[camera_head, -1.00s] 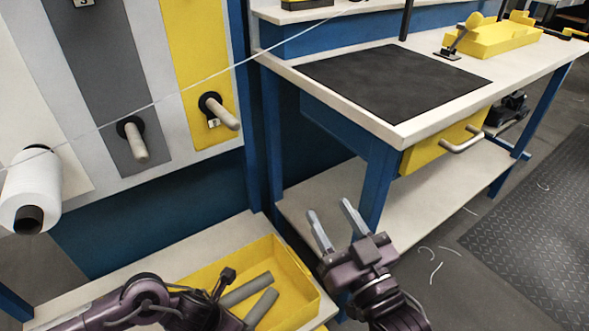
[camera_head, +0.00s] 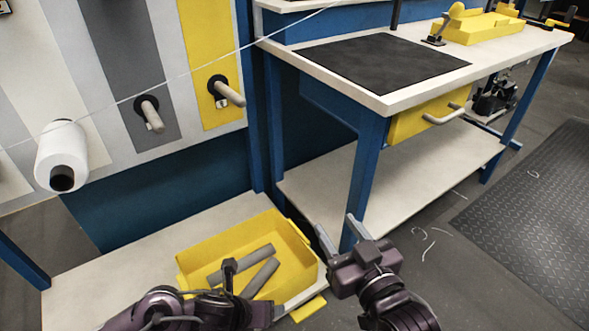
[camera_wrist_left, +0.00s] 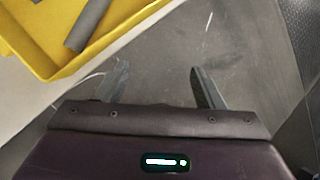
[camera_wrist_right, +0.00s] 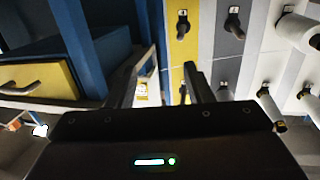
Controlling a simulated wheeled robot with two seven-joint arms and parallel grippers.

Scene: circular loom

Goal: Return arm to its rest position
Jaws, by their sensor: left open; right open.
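My right gripper (camera_head: 338,234) is open and empty in the head view, in front of the workbench's near leg. Its two fingers also stand apart in the right wrist view (camera_wrist_right: 160,90), facing the striped peg panel. My left arm comes in along the bottom of the head view, in front of the yellow bin (camera_head: 295,262). My left gripper's parted fingers show in the left wrist view (camera_wrist_left: 158,88), empty, beside the corner of the yellow bin (camera_wrist_left: 45,62) and over the floor. Its fingertips are hard to make out in the head view.
Grey rods (camera_head: 262,277) lie in the bin on a low shelf. A white spool (camera_head: 62,150) and two empty pegs (camera_head: 150,115) are on the striped panel. A thin white thread crosses the view. The workbench (camera_head: 405,97) has a black mat (camera_head: 395,62).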

